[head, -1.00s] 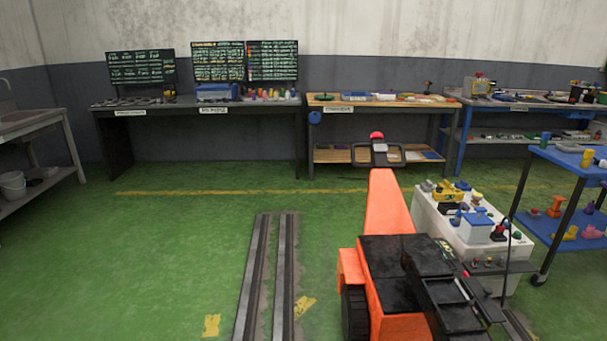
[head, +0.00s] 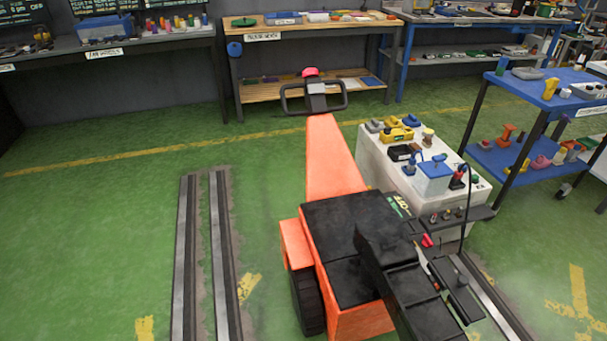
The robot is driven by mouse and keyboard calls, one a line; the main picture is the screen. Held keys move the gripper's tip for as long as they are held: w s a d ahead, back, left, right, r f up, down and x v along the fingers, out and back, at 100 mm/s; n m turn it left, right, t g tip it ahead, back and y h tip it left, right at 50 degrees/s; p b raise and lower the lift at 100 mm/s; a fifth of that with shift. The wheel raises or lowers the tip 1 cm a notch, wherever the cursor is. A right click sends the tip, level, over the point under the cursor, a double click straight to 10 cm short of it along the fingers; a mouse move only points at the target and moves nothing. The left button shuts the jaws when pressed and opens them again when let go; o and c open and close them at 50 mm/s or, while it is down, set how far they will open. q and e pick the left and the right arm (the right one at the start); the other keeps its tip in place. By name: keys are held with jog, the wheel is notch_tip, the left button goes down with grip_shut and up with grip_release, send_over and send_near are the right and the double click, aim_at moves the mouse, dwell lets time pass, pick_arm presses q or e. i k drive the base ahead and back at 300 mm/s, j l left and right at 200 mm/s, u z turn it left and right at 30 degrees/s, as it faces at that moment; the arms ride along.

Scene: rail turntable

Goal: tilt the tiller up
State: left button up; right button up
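An orange machine with a black top (head: 340,225) stands on the floor in the middle of the head view. Its orange arm (head: 330,165), likely the tiller, reaches away from me to a black loop handle (head: 294,100) with a red knob (head: 311,73) on top. The handle stands free, with nothing touching it.
A white cabinet (head: 380,165) covered with small items stands close on the right. A blue shelf cart (head: 500,165) stands farther right. Rails (head: 221,260) run along the floor at left. Benches line the back wall, including a wooden one (head: 300,35). Green floor at left is clear.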

aim_at(332, 171)
jog(key=i+j+z, duration=0.15)
jog(key=z, duration=0.25)
jog(key=i+j+z, duration=0.15)
jog(key=z, duration=0.25)
jog(key=i+j+z, duration=0.1)
jog(key=j+z, duration=0.7)
jog(key=i+l, duration=0.05)
jog(key=l, duration=0.05)
